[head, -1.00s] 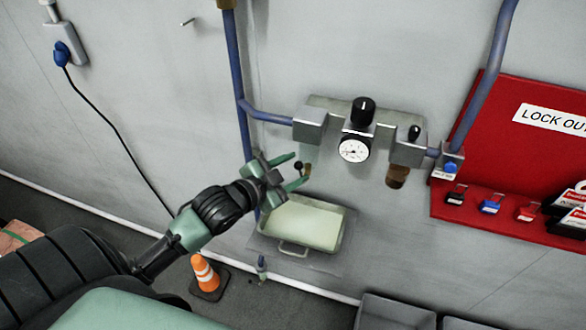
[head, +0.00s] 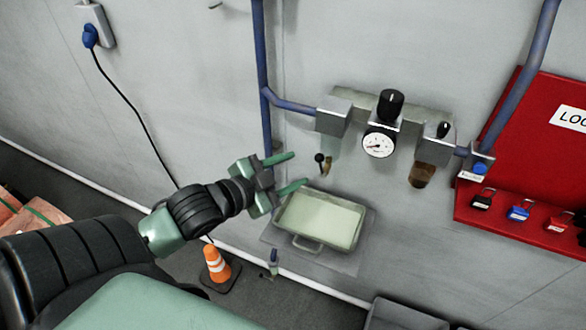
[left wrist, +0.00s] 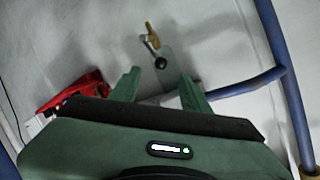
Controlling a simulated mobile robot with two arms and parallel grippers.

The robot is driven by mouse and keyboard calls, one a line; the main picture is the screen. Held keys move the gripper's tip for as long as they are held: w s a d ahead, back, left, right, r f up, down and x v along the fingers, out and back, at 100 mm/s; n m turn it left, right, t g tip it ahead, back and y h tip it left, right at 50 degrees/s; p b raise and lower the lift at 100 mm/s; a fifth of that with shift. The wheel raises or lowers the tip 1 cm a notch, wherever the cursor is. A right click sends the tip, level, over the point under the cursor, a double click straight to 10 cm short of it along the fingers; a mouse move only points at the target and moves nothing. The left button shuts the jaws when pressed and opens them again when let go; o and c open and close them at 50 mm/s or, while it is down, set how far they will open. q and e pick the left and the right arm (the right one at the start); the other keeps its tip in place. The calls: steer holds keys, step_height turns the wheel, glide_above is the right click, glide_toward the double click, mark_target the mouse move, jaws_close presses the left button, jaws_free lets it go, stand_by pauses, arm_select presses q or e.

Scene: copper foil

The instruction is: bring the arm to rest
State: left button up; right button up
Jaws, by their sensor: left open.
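My left gripper (head: 292,172) is open and empty in the head view, its two green fingers apart and pointing right. It is just left of a small black-knobbed lever (head: 320,158) with a brass fitting, and clear of it. In the left wrist view the open fingers (left wrist: 158,85) show with the black knob (left wrist: 160,63) beyond them and nothing between them. My left arm (head: 190,212) reaches in from the lower left. My right gripper is not in view.
A regulator with a gauge (head: 378,144) and blue pipes (head: 264,80) is on the wall. A tray (head: 322,248) is below the lever. A red lockout board (head: 540,150) hangs at right. An orange cone (head: 214,264) stands on the floor.

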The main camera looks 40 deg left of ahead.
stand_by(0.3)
arm_select(q)
steer(key=s+d+f+n+g+y, duration=0.1)
steer(key=s+d+f+n+g, duration=0.3)
steer(key=s+f, duration=0.55)
steer(key=s+d+f+n+g+y, duration=0.1)
steer(key=s+d+f+n+g, duration=0.2)
steer(key=s+d+f+g, duration=0.55)
step_height(320, 180, down, 34)
steer(key=s+a+b, duration=0.1)
steer(key=a+b, duration=0.2)
steer(key=b, duration=0.4)
steer(key=s+a+f+b, duration=0.2)
steer(key=s+f+b, duration=0.2)
steer(key=s+f, duration=1.2)
step_height(320, 180, down, 4)
steer(key=shift+s+a+f+m+g+b, duration=0.1)
steer(key=shift+s+a+m+g+b, duration=0.2)
steer(key=shift+s+m+g+b, duration=0.1)
steer(key=shift+w, duration=0.1)
